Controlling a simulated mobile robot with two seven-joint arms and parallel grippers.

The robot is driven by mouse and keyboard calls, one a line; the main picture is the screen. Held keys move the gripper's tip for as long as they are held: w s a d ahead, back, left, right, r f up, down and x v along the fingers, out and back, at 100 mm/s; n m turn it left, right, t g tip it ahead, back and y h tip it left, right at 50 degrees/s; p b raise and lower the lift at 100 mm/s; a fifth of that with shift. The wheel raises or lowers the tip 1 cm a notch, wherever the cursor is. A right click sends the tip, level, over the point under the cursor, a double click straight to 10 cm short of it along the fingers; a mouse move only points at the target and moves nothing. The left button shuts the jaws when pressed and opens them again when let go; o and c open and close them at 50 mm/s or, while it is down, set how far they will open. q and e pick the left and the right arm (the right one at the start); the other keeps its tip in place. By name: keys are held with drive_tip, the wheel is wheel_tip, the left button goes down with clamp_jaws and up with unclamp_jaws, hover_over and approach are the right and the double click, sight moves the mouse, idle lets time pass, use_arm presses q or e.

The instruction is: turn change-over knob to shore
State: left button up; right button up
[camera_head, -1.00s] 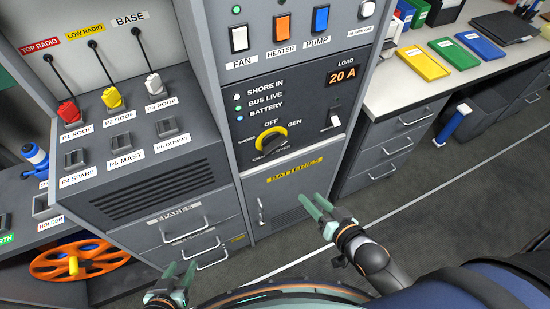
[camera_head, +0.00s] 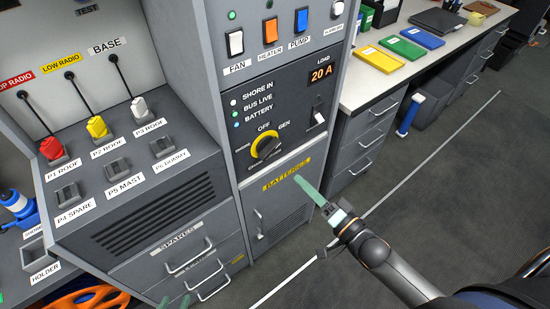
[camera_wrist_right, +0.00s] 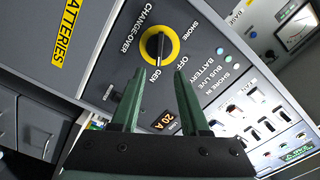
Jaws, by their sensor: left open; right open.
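The change-over knob (camera_head: 265,146) is a black handle on a yellow ring, on the dark panel below the status lights. It also shows in the right wrist view (camera_wrist_right: 158,46), just beyond the fingertips. Its labels read SHORE, OFF and GEN. The black bar lies along a line towards GEN in the wrist view, but I cannot tell which end is the pointer. My right gripper (camera_head: 303,185) is open and empty, below and right of the knob and apart from it; its fingers also show in the wrist view (camera_wrist_right: 158,77). My left gripper (camera_head: 174,302) is open, mostly cut off at the bottom edge.
A toggle switch (camera_head: 319,118) and the LOAD display (camera_head: 321,74) sit right of the knob. Rocker switches (camera_head: 269,31) are above. The BATTERIES door (camera_head: 285,210) is below. A slanted plug console (camera_head: 135,165) juts out at left.

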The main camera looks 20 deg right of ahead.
sight(272, 152)
drive_tip(key=x, duration=1.2)
drive_tip(key=shift+w, duration=0.2)
clamp_jaws()
